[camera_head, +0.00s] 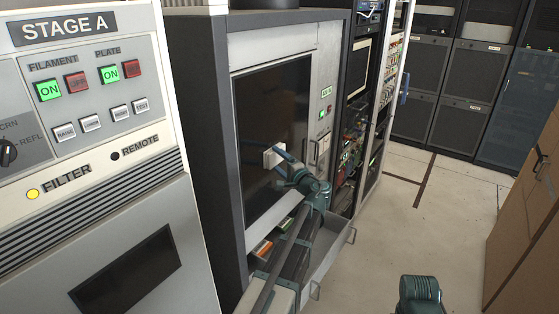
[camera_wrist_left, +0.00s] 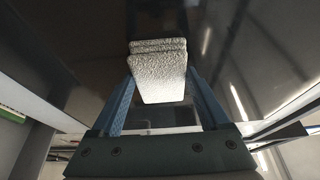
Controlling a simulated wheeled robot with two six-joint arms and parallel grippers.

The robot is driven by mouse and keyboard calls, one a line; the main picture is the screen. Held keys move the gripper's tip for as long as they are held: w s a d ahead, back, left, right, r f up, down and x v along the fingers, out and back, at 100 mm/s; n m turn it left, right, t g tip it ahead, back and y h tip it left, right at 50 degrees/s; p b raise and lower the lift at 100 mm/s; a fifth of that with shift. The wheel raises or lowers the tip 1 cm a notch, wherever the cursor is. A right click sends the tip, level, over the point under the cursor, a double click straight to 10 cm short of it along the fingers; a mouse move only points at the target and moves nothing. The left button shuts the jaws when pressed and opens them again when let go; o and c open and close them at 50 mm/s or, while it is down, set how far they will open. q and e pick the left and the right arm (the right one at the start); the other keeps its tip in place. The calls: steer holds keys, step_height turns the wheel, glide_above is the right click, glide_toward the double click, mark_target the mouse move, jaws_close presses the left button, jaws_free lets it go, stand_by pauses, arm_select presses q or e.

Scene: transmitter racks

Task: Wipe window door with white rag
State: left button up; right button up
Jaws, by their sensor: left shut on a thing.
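The window door (camera_head: 272,130) is a dark glass pane in a light frame on the grey cabinet, in the middle of the head view. The white rag (camera_head: 272,156) is a small folded pad in front of the glass. My left gripper (camera_head: 277,158) is shut on the rag and holds it at the pane. In the left wrist view the rag (camera_wrist_left: 160,72) sits between the two blue fingers, with the dark glass (camera_wrist_left: 105,40) right beyond it. I cannot tell if the rag touches the glass. Part of my right arm shows at the bottom right; its gripper is not visible.
An open drawer (camera_head: 330,262) with several coloured items juts out below the window door, under my left arm. An open rack with wiring (camera_head: 357,135) stands to the right. The Stage A panel (camera_head: 85,110) is at the left. Floor (camera_head: 395,235) is clear at right.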

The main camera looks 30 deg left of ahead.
mark_target(283, 147)
arm_select(q)
steer(key=shift+s+a, duration=0.2)
steer(key=shift+s, duration=1.55)
steer(key=shift+r+p, duration=1.5)
steer(key=shift+f, duration=0.1)
steer(key=shift+w+d, duration=0.2)
steer(key=shift+w, duration=1.65)
steer(key=shift+w, duration=0.1)
steer(key=shift+w+d, duration=0.15)
steer(key=shift+w, duration=1.6)
steer(key=shift+w, duration=0.1)
steer(key=shift+w+d, duration=0.1)
steer(key=shift+w, duration=1.6)
